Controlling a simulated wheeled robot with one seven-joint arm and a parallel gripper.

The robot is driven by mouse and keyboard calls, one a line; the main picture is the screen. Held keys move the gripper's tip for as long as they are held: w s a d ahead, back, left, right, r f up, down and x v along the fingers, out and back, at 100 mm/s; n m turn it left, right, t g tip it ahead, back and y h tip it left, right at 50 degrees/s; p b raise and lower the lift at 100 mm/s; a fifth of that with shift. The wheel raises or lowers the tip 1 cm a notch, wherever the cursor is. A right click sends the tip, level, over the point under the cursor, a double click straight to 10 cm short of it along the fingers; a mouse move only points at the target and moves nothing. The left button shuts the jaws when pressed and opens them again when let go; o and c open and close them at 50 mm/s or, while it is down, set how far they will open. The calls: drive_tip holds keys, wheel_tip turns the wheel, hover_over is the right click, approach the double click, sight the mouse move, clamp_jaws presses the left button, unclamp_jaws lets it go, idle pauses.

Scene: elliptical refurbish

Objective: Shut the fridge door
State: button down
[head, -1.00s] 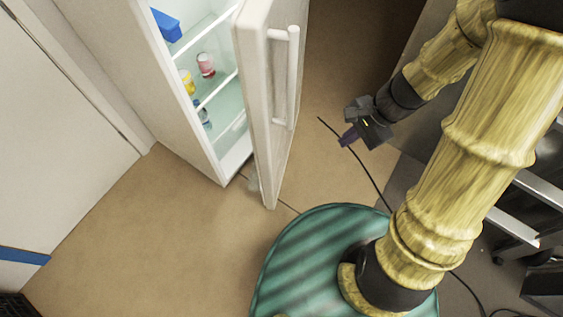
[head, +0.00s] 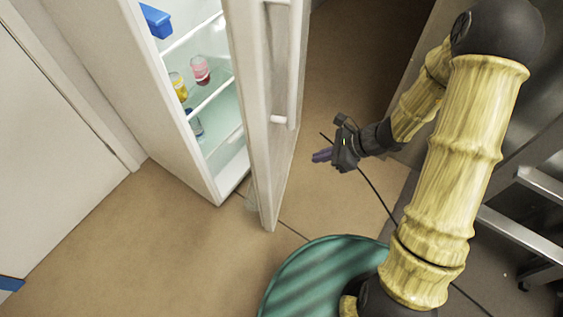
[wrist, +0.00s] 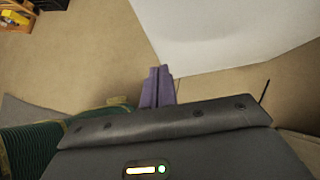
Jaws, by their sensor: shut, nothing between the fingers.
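The white fridge (head: 190,150) stands at the upper left in the head view with its door (head: 262,150) ajar. The door has a white vertical handle (head: 291,70) on its outer face. My gripper (head: 318,156) is to the right of the door, pointing left at its outer face, and a gap of floor shows between them. Its purple fingers are shut and empty. In the wrist view the fingers (wrist: 158,86) are together, and a large white surface (wrist: 220,30), likely the door, fills the upper right ahead of them.
Inside the fridge are a blue box (head: 157,20), a pink jar (head: 200,70) and a yellow jar (head: 178,86). A thin black cable (head: 376,190) hangs near my arm. Metal shelving (head: 520,235) stands at the right. Floor (head: 150,240) is clear at the lower left.

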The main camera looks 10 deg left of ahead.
sight(272, 165)
drive_tip(key=x, duration=0.4)
drive_tip(key=a+r+b+x, duration=0.1)
drive_tip(key=x, duration=0.3)
drive_tip(key=b+x, duration=0.1)
drive_tip(key=x, duration=0.3)
drive_tip(key=shift+s+a+r, duration=0.1)
drive_tip(key=shift+a+r, duration=0.1)
drive_tip(key=shift+a, duration=0.6)
